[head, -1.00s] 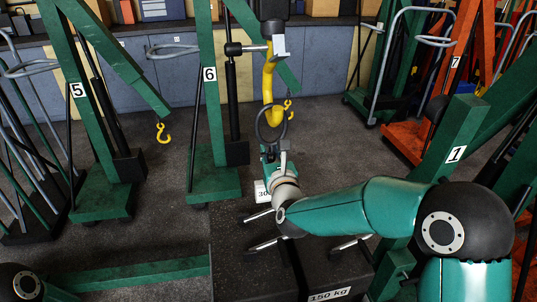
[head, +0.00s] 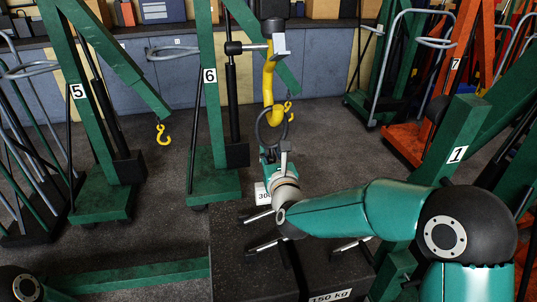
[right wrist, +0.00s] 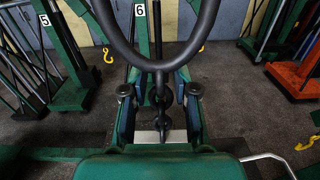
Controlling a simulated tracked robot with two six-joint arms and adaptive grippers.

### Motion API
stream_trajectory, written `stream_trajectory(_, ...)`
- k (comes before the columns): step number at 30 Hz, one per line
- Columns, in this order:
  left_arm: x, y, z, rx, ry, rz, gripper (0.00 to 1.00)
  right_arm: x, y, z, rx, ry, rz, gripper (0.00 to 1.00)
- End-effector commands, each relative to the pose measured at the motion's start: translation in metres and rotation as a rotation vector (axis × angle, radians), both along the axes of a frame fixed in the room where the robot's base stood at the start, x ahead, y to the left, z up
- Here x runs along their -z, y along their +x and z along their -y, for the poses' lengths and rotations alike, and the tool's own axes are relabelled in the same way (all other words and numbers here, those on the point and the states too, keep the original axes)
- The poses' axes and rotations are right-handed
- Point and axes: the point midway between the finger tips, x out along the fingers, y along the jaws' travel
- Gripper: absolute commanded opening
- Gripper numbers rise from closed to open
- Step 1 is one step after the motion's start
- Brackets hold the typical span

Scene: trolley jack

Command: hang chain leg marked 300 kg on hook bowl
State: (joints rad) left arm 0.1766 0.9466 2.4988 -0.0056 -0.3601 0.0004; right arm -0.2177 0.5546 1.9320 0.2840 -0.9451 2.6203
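The large yellow hook (head: 269,82) hangs at the top middle of the head view. Its bowl curves down to the right. The chain leg's dark ring (head: 259,137) stands upright just below and overlapping the bowl; I cannot tell whether the hook passes through it. The ring also looms large in the right wrist view (right wrist: 122,45). A white tag (head: 262,194), partly hidden and reading "30", is beside the wrist. My left gripper is out of view.
A black block marked 150 kg (head: 331,296) with metal handles is below my right arm. Green cranes 5 (head: 92,130) and 6 (head: 212,120) with small yellow hooks stand behind. Crane 1 (head: 452,140) is at right, orange crane 7 (head: 452,80) behind it.

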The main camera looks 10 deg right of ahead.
Motion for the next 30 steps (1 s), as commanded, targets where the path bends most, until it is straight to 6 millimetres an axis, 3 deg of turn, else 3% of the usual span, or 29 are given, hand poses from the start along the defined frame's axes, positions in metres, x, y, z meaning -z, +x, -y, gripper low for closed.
stream_trajectory(1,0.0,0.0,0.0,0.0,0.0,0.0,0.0,-0.001,0.0,0.0,0.0,0.0,0.0,0.4)
stream_trajectory(3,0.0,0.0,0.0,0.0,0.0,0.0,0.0,0.0,0.0,0.0,-0.001,0.0,-0.001,0.52)
stream_trajectory(4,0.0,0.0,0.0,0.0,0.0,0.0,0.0,0.001,0.0,0.0,-0.001,0.0,-0.002,0.53)
stream_trajectory(17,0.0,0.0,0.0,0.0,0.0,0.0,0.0,0.004,-0.008,-0.001,-0.002,0.0,-0.01,0.53)
stream_trajectory(23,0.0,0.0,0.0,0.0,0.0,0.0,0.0,0.003,-0.038,-0.001,-0.003,0.0,-0.008,0.53)
stream_trajectory(30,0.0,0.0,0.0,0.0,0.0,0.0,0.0,0.003,-0.086,-0.002,-0.003,0.0,-0.006,0.53)
